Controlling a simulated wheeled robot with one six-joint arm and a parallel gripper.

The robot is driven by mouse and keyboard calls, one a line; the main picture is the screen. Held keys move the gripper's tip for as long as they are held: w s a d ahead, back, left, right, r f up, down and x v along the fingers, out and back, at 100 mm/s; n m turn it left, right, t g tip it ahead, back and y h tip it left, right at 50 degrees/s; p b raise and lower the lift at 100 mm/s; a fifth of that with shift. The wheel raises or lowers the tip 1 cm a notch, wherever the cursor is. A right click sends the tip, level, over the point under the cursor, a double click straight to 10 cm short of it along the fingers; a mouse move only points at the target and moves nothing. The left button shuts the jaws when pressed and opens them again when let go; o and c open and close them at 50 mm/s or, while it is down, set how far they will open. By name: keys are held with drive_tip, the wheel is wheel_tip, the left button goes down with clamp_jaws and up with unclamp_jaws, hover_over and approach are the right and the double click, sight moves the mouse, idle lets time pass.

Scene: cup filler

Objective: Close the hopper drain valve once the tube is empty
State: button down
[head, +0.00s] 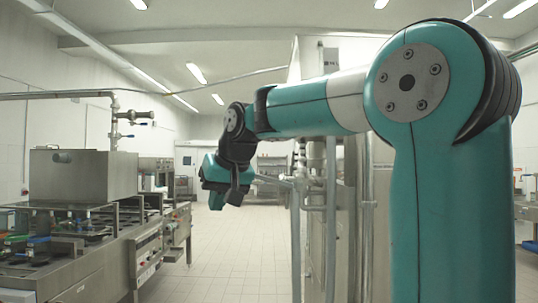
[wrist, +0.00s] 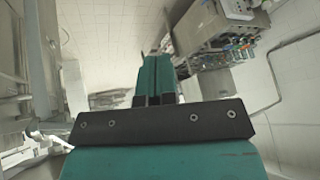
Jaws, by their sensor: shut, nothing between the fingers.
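My gripper (wrist: 157,62) is shut and empty, its two teal fingers side by side in the wrist view. In the head view it hangs in the air in the middle, over the aisle and right of the filler, touching nothing. The steel hopper (head: 82,175) stands on the filling machine at the left. A pipe with valves (head: 130,117) rises behind the hopper; small blue handles show there. Blue (head: 38,240) and green parts sit low on the machine. I cannot tell which part is the drain valve, its position, or whether the tube is empty.
The filling machine (head: 145,258) lines the left side and also shows at upper right in the wrist view (wrist: 215,35). A steel cabinet with vertical pipes (head: 331,215) stands right of the aisle. The tiled floor (head: 235,250) between them is clear.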

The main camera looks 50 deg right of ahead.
drive_tip(key=s+d+r+m+t+h+p, duration=0.1)
drive_tip(key=d+r+m+h, duration=0.15)
drive_tip(key=d+r, duration=0.6)
drive_tip(key=s+d+r+m+h+p, duration=0.15)
drive_tip(key=d+r+m, duration=0.25)
drive_tip(key=d+r, duration=0.45)
drive_tip(key=p, duration=0.3)
hover_over(273, 181)
wheel_tip(273, 181, down, 7)
drive_tip(key=shift+m+h, duration=0.25)
drive_tip(key=shift+h, duration=0.15)
drive_tip(key=shift+w+a+f+p, duration=0.1)
drive_tip(key=shift+a+f+p, duration=0.25)
drive_tip(key=shift+f, duration=0.7)
drive_tip(key=shift+a+f+p, duration=0.2)
drive_tip(key=shift+a+f, duration=0.1)
drive_tip(key=shift+f, duration=0.7)
